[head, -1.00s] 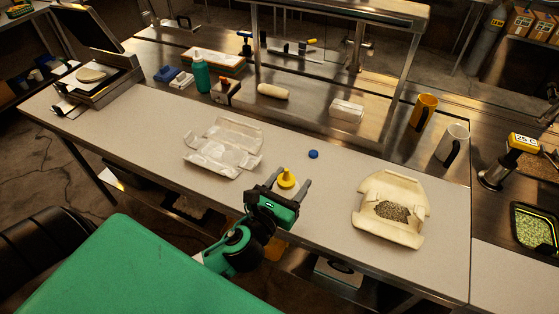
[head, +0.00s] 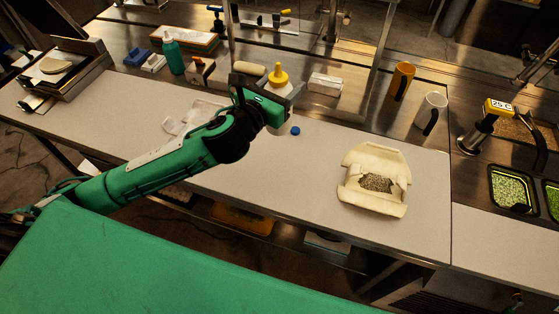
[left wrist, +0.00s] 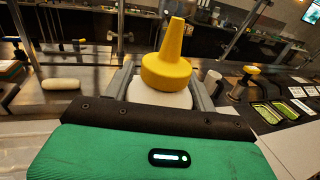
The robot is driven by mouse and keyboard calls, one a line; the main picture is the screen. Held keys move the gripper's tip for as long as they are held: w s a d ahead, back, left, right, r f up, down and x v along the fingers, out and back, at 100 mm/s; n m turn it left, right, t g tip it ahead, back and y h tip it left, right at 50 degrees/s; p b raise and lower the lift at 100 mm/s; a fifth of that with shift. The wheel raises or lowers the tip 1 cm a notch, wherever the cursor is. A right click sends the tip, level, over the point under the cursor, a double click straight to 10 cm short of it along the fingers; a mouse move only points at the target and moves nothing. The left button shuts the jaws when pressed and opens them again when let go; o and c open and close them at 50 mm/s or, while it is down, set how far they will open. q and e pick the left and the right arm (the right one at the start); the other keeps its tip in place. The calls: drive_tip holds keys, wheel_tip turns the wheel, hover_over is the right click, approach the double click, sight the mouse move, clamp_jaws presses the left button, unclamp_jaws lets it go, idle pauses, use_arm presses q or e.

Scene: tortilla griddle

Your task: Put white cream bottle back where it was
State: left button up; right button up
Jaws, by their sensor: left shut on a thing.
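The white cream bottle, with a yellow nozzle cap (head: 278,76), is gripped in my left gripper (head: 282,92). In the left wrist view its white body (left wrist: 160,94) sits between the two fingers, and its yellow nozzle (left wrist: 172,62) points up. The bottle looks upright. My left gripper is over the back part of the white counter (head: 290,200), in front of the metal back shelf. Most of the bottle's body is hidden behind the gripper in the head view. My right gripper is not in view.
A small blue cap (head: 295,131) lies on the counter just right of the gripper. A white roll (head: 250,70), a white block (head: 325,84), a yellow cup (head: 402,82) and a white cup (head: 430,113) stand on the back shelf.

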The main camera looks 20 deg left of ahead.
use_arm(q)
wheel_tip(320, 180, down, 19)
drive_tip(key=shift+f+b, duration=0.2)
drive_tip(key=shift+b, duration=0.15)
drive_tip(key=shift+f, duration=0.15)
drive_tip(key=o, duration=1.7)
drive_tip(key=shift+s, duration=0.15)
